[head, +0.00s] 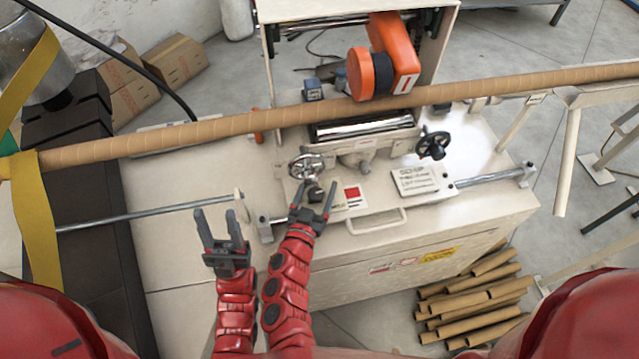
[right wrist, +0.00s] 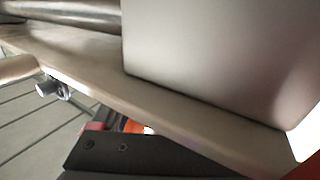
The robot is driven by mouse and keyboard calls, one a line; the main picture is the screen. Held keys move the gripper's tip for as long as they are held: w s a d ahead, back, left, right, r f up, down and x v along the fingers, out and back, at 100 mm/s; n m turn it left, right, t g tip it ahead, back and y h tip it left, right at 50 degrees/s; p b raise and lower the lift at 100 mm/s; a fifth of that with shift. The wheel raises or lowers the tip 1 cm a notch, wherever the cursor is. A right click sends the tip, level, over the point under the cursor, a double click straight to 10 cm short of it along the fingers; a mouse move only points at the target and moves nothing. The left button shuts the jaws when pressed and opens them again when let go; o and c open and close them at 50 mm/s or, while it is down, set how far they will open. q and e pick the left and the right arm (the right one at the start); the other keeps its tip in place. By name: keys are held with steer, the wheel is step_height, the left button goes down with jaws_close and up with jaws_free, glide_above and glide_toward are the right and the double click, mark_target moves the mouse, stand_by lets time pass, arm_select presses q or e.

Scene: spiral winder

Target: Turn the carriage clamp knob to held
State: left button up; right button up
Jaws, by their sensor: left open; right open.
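The cream winder carriage (head: 355,150) stands in the middle of the head view. A silver handwheel (head: 307,166) is on its left side and a black handwheel (head: 433,146) on its right. A small dark and metallic knob (head: 314,188) sits just below the silver handwheel. No readable label tells me which is the clamp knob. My right gripper (head: 315,190) is open, its fingers around or over the small knob; I cannot tell if they touch it. My left gripper (head: 219,219) is open and empty, to the left. The right wrist view shows a dark gripper part (right wrist: 150,155) close to grey machine surfaces.
A long cardboard tube (head: 220,124) crosses above the carriage, under an orange unit (head: 385,65). A red button panel (head: 352,193) and a pale handle (head: 376,220) lie right of my right gripper. A metal rod (head: 145,214) extends at left. Cut tubes (head: 470,305) lie on the floor.

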steer(key=b+v, duration=0.1)
steer(key=v, duration=1)
steer(key=s+d+r+m+t+h, duration=0.1)
steer(key=d+r+t, duration=0.35)
steer(key=d, duration=0.25)
steer(key=s+d+r+t+h, duration=0.1)
steer(key=s+d+r+t, duration=0.15)
steer(key=d+r, duration=0.4)
steer(key=s+a+f+n+g+y+p, duration=0.1)
steer(key=s+a+f+n+g+y, duration=0.15)
steer(key=f+n+y, duration=0.35)
steer(key=s+a+f+n+g+y+p, duration=0.1)
steer(key=s+a+f+n+g+y, duration=0.1)
steer(key=f+g+y, duration=0.4)
steer(key=shift+t+y, duration=0.6)
steer(key=shift+t, duration=0.15)
steer(key=x, duration=0.6)
steer(key=b+x, duration=0.1)
steer(key=x, duration=1)
steer(key=shift+w+a+r, duration=0.25)
steer(key=shift+a+r, duration=0.2)
